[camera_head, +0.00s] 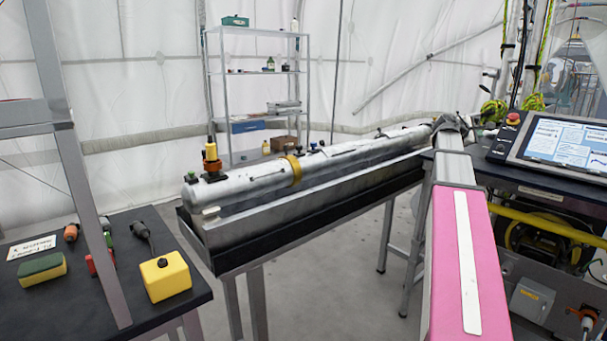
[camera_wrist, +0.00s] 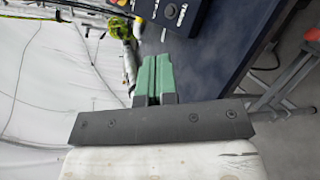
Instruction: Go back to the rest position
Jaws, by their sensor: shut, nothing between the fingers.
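My gripper shows in the wrist view (camera_wrist: 153,78) with its two green fingers side by side, shut and empty. In the head view my pink and grey arm reaches forward on the right; its far end is near the right end of the long silver cylinder (camera_head: 245,188), and the fingers cannot be made out there. In the wrist view the fingers are beside the edge of a dark bench (camera_wrist: 215,50), apart from any object as far as I can tell.
The cylinder lies on a metal trough on a stand (camera_head: 300,212). A left table (camera_head: 60,310) holds a yellow block (camera_head: 166,277), a sponge (camera_head: 40,268) and tools. A control screen (camera_head: 562,140) stands at right. A shelf (camera_head: 255,70) is behind.

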